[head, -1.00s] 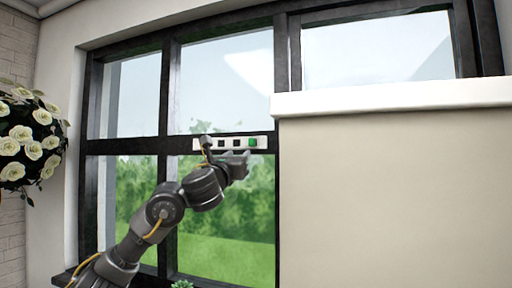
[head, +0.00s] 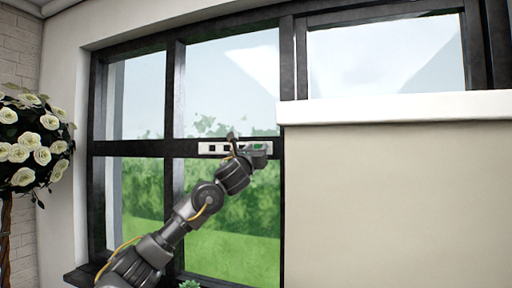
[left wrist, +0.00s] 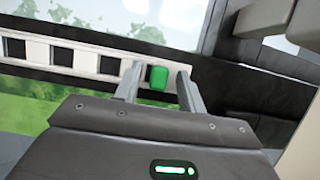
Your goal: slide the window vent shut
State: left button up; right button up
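The window vent (head: 204,148) is a white strip with dark square slots on the window's dark crossbar. In the left wrist view the strip (left wrist: 85,60) runs across the upper left, with several dark slots showing. Its green tab (left wrist: 158,78) is at the right end; in the head view the tab (head: 259,146) is partly hidden by my gripper. My left gripper (left wrist: 157,84) is open, with one finger on each side of the green tab and a gap on both sides. It also shows in the head view (head: 260,150). My right gripper is in neither view.
A pale wall block with a white ledge (head: 400,108) stands close to the right of the vent. White flowers (head: 35,140) are at the far left. A small green plant (head: 190,284) is at the bottom. The window panes left of the vent are clear.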

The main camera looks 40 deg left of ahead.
aim_at(270, 145)
pick_arm(q)
jog(key=shift+s, duration=0.1)
grip_shut()
jog(key=d, duration=0.1)
jog(key=w+d+b, duration=0.1)
jog(key=d, duration=0.1)
jog(key=shift+d, duration=0.1)
jog(key=shift+c, duration=1.4)
grip_release()
jog(key=shift+o, duration=1.1)
jog(key=shift+w, duration=0.15)
jog(key=shift+o, duration=0.3)
jog(key=shift+d, duration=0.1)
